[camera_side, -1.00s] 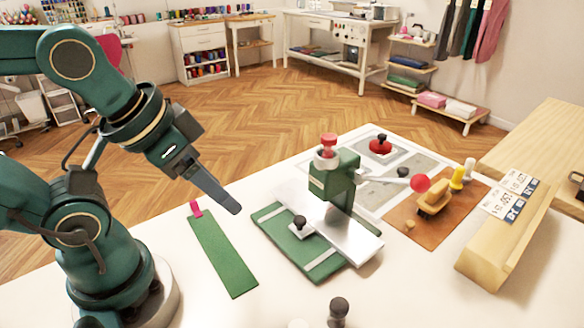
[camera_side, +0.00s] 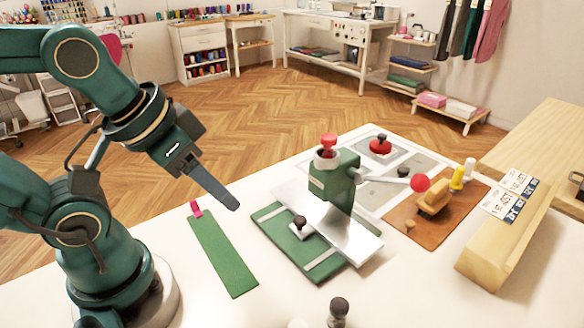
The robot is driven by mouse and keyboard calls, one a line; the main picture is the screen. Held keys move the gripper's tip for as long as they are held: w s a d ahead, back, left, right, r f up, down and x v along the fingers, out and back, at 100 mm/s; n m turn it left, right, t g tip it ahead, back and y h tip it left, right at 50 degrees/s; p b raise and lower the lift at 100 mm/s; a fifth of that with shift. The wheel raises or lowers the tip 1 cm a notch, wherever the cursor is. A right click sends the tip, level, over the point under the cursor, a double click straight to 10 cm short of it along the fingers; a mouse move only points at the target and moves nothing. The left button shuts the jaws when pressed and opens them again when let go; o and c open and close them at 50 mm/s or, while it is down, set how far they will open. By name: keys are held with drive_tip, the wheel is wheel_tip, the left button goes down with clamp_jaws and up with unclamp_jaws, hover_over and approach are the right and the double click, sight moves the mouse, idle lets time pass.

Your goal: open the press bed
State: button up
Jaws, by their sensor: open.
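The green press (camera_side: 333,180) stands on the white table at the middle of the side view. It has a red knob (camera_side: 328,141) on top and a lever ending in a red ball (camera_side: 420,183) on its right. Under its head lies a bright metal plate (camera_side: 352,243). In front is a green bed (camera_side: 318,262) with pale strips and a small plate bearing a black knob (camera_side: 300,222). My gripper (camera_side: 232,204) is open and empty, tilted downward in the air to the left of the press, apart from it. Its fingers overlap from this side, so the gap between them is hidden.
A green strip (camera_side: 222,252) with a pink tab lies left of the press. A dark peg (camera_side: 338,310) stands at the front. Behind and right are a red-knobbed disc (camera_side: 381,147), a brown mat (camera_side: 400,222) with a wooden tool, and a wooden block (camera_side: 500,250).

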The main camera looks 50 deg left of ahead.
drive_tip(key=n, duration=0.1)
drive_tip(key=n+g+h, duration=0.4)
drive_tip(key=n, duration=1.7)
hover_over(299, 218)
drive_tip(key=s+a, duration=0.1)
drive_tip(key=a, duration=0.1)
wheel_tip(299, 218, down, 8)
drive_tip(key=shift+r, duration=0.15)
drive_tip(key=shift+x, duration=2.15)
clamp_jaws()
drive_tip(key=shift+r, duration=0.1)
